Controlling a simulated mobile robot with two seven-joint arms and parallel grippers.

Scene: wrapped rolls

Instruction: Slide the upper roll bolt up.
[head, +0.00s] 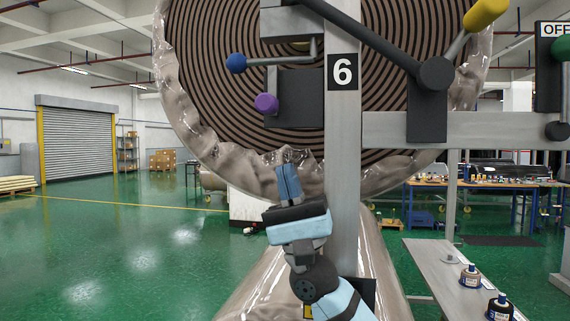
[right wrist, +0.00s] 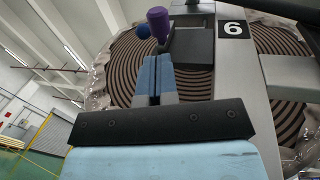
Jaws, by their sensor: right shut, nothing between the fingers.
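A dark plate (head: 300,98) is fixed to the left side of the grey post marked 6. A purple knob (head: 266,103) sticks out at its left, and this looks like the roll bolt's handle. The purple knob also shows in the right wrist view (right wrist: 157,18), just beyond the fingertips. My right gripper (head: 286,168) is shut and empty, pointing up below the purple knob with a gap between them. My left gripper is not in view.
A blue knob (head: 236,63) on a bent rod sits above the purple one. A large wrapped roll (head: 200,120) stands behind the post (head: 342,150). A yellow-handled lever (head: 485,14) and a horizontal beam (head: 490,130) are at the right. Open green floor lies left.

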